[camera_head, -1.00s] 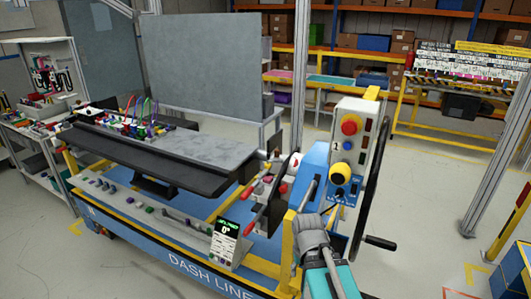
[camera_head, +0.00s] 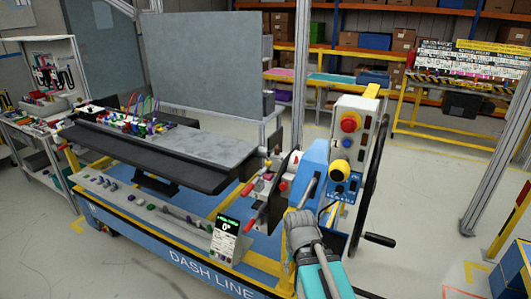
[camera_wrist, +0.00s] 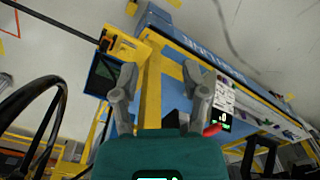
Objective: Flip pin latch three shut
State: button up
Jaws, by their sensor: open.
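The dashboard module (camera_head: 165,170) lies on a blue and yellow fixture in the head view. Several red-handled parts (camera_head: 256,216) are grouped at its right end. I cannot tell which of them is pin latch three or whether it is shut. My gripper (camera_head: 298,218) is in front of and to the right of this group, beside the yellow post. In the wrist view my gripper (camera_wrist: 160,82) is open and empty, with a yellow bar beyond its fingers. A red handle (camera_wrist: 213,130) shows just right of the right finger, partly hidden.
A control box (camera_head: 347,135) with red and yellow buttons stands right of the red-handled parts. A large black handwheel (camera_head: 371,175) is beside it. A small display (camera_head: 228,230) reading 0° stands at the fixture's front edge.

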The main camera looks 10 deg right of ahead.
jog(key=shift+a, duration=0.25)
notch_tip(320, 180, up, 29)
jog(key=n+p, duration=1.8)
jog(key=p, duration=1.2)
send_over(269, 151)
jog(key=shift+w+r+b, duration=0.2)
jog(key=shift+b, duration=0.1)
jog(key=shift+f, duration=0.2)
notch_tip(269, 151, down, 13)
jog(key=b, duration=1.3)
jog(key=shift+f+b, duration=0.2)
jog(key=shift+b, duration=0.2)
